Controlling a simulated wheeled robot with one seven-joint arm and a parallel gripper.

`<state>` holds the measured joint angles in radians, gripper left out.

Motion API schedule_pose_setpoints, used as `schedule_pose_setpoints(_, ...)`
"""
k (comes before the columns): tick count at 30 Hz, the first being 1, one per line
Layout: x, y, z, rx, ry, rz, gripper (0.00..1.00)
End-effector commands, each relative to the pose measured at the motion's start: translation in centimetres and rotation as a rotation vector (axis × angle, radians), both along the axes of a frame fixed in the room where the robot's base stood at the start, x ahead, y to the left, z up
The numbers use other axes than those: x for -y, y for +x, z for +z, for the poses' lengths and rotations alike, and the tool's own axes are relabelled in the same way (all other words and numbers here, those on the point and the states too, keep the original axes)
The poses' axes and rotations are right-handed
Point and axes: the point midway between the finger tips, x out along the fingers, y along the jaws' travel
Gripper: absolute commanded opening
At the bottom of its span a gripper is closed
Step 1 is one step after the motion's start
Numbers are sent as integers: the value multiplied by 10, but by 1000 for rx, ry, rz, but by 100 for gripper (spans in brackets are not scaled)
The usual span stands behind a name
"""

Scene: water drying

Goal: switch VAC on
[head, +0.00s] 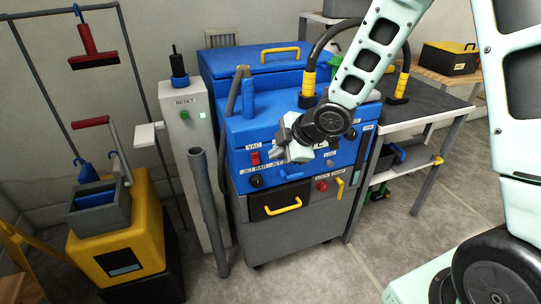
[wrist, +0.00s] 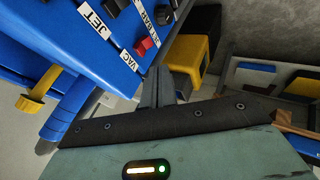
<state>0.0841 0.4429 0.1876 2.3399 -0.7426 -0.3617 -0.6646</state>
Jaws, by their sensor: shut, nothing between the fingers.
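The blue machine (head: 225,130) stands in the middle of the head view. Its VAC label (head: 252,149) is at the left of the front panel, with a red rocker switch (head: 255,160) just below it. In the wrist view the red switch (wrist: 144,46) sits beside the VAC label (wrist: 130,62). My gripper (head: 279,139) is in front of the panel, just right of the switch in the head view. In the wrist view its fingers (wrist: 164,72) are shut and empty, below and right of the switch, with a visible gap. Whether the switch is on cannot be told.
Other controls surround the switch: a JET label (wrist: 90,18), dark knobs (head: 256,181) and a red button (head: 321,186). A grey post (head: 208,210) and a RESET pillar (head: 190,150) stand to the left. A yellow bucket unit (head: 120,240) is further left.

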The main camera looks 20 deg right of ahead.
Motion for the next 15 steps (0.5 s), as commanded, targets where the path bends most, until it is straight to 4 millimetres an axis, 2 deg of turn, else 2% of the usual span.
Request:
schedule_pose_setpoints(1,4,-3,11,1,0,-3,0)
schedule_pose_setpoints(6,12,-14,30,1,-1,-1,0)
schedule_pose_setpoints(15,16,-19,37,-1,0,0,0)
